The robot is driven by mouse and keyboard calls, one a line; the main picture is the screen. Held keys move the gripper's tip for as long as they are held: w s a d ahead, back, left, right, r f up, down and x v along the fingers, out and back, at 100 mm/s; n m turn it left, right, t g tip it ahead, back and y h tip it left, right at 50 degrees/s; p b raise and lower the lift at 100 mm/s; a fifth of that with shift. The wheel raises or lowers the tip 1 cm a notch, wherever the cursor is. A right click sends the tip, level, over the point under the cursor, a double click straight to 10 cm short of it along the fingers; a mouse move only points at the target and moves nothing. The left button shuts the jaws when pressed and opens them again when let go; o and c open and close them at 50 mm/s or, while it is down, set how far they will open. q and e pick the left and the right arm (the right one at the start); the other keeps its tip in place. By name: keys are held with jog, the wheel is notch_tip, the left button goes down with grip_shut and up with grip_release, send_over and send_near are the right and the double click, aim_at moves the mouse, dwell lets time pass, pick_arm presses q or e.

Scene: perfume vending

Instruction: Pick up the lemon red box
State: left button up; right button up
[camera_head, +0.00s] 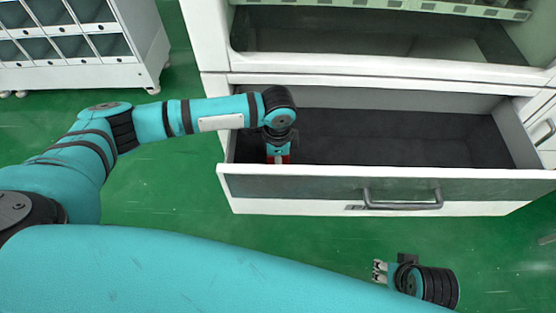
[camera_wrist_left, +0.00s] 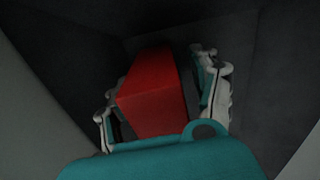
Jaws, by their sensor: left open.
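The red box (camera_wrist_left: 152,95) stands in the left wrist view between the two fingers of my left gripper (camera_wrist_left: 163,100). The fingers are apart, one on each side of the box; I cannot tell whether they touch it. In the head view my left gripper (camera_head: 278,152) reaches down into the left end of the open drawer, and only a bit of red (camera_head: 286,159) shows there. My right gripper (camera_head: 380,271) is low at the right, outside the drawer and away from the box; its jaw opening is too small to judge.
The open drawer (camera_head: 290,188) has a grey handle (camera_head: 403,201) on its front, and its dark floor right of my left gripper is bare. The white machine (camera_head: 400,66) rises behind it. A white shelf rack (camera_head: 75,76) stands at the upper left. Green floor (camera_head: 165,200) lies in front.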

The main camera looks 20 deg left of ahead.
pick_arm(q)
jog(key=shift+c, duration=0.3)
jog(key=c, duration=1.1)
jog(key=shift+c, duration=0.6)
jog(key=shift+r, duration=0.15)
